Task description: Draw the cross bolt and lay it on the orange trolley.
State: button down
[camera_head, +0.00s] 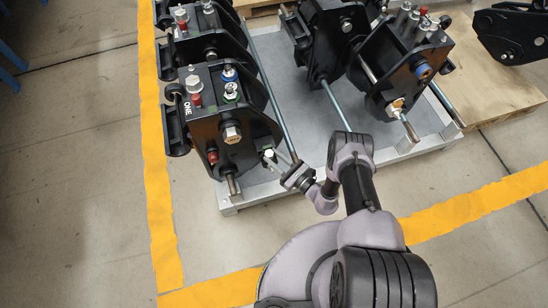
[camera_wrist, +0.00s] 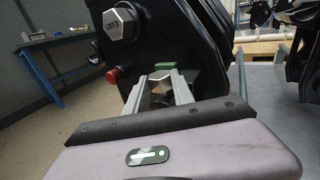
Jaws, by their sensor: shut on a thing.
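A black quick coupler (camera_head: 235,110) marked ONE stands at the front left of a grey pallet. My gripper (camera_head: 271,158) is at the lower right side of this coupler, low down by its side plate. In the wrist view my gripper (camera_wrist: 163,92) is shut on a small grey bolt-like part (camera_wrist: 160,88), taken to be the cross bolt, close against the black plate. A small green patch shows just above it. The fingers hide much of this part, and I cannot tell how far it sits in the coupler. The orange trolley is not seen in either view.
A large hex head (camera_wrist: 118,25) and a red knob (camera_wrist: 113,76) stick out near my gripper. More couplers (camera_head: 405,65) stand on the grey pallet (camera_head: 305,100), with long rods between. Yellow floor lines (camera_head: 160,210) border it. A blue-legged bench (camera_wrist: 60,45) stands far left.

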notch_tip(320, 180, up, 7)
jog(key=p, duration=0.5)
jog(key=shift+p, duration=0.3)
jog(key=shift+r, duration=0.15)
dwell(0.3)
notch_tip(320, 180, up, 4)
jog(key=p, duration=0.3)
